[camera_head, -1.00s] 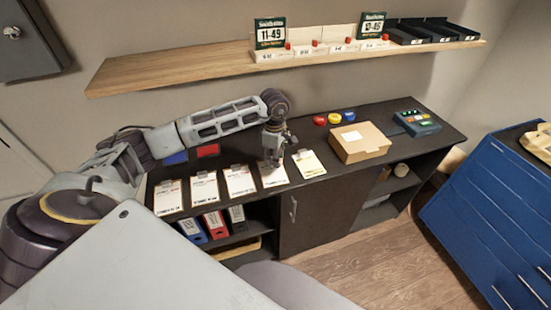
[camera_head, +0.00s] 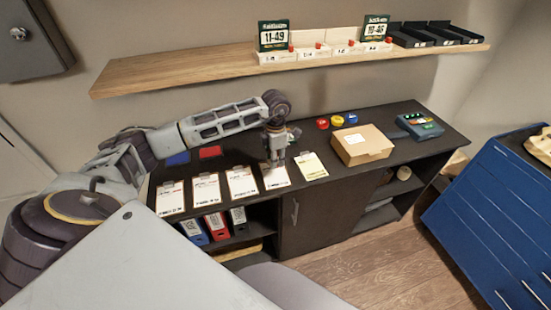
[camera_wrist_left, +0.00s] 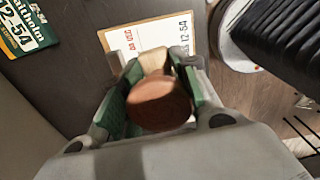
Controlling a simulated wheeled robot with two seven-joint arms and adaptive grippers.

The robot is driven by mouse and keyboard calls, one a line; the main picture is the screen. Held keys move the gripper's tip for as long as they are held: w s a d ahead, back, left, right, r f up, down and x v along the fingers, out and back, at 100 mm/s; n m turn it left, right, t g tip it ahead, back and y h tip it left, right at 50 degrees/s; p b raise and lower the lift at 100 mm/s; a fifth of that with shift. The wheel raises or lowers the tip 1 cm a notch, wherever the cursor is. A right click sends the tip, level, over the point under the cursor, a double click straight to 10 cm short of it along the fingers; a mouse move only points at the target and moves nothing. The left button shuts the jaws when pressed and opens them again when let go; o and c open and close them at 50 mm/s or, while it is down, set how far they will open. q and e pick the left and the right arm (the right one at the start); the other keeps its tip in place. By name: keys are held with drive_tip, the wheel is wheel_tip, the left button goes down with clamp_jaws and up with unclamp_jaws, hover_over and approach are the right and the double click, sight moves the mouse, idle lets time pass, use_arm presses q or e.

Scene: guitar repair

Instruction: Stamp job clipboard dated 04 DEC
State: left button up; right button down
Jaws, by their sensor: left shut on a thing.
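Several clipboards with white sheets lie in a row on the dark counter. The fourth clipboard from the left (camera_head: 276,180) is under my left gripper (camera_head: 275,163). In the left wrist view, my left gripper (camera_wrist_left: 155,95) is shut on a stamp with a round brown wooden handle (camera_wrist_left: 158,104). The stamp's lower end is hidden, so I cannot tell whether it touches the sheet. The sheet (camera_wrist_left: 150,34) shows red print, too blurred to read surely, and "12-54". The other clipboards (camera_head: 171,198), (camera_head: 206,190), (camera_head: 242,183) and (camera_head: 313,166) lie to either side.
A wooden shelf (camera_head: 180,69) overhangs behind. A green "12-54" card (camera_wrist_left: 25,30) lies near the gripper.

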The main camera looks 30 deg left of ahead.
use_arm(q)
drive_tip(key=shift+f, duration=0.2)
idle(0.4)
drive_tip(key=b, duration=0.3)
hover_over(275, 176)
drive_tip(key=shift+d+f, duration=0.1)
drive_tip(key=shift+f, duration=2.7)
drive_tip(key=shift+f, duration=0.1)
drive_tip(key=shift+f, duration=0.1)
